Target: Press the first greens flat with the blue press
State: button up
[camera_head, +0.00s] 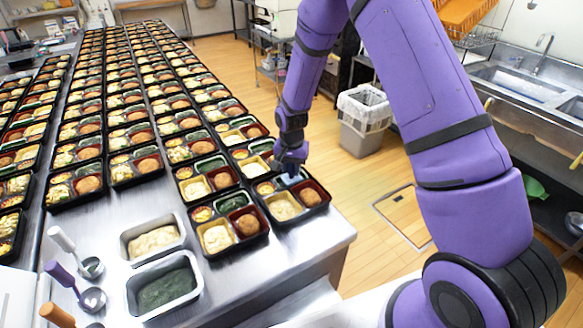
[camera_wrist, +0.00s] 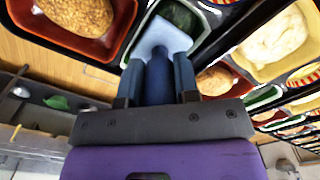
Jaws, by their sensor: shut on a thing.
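My gripper (camera_head: 291,160) is shut on the handle of the blue press (camera_wrist: 158,78), between its two fingers in the wrist view. The press's pale blue plate (camera_wrist: 165,38) is over the green compartment of the nearest right-hand bento tray (camera_head: 268,218). Dark greens (camera_wrist: 184,17) show beyond the plate in that compartment. The plate hides the rest of them. I cannot tell whether the plate touches them. The plate also shows as a pale patch (camera_head: 291,180) below my gripper in the head view.
A neighbouring bento tray (camera_head: 230,246) stands to the left, with many more in rows behind. A metal pan of greens (camera_head: 137,308) and a pan of pale food (camera_head: 129,259) stand at the front left. Several ladles lie beside them. The counter's front right corner is bare.

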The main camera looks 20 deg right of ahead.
dwell(0.4)
jog(key=shift+r, duration=4)
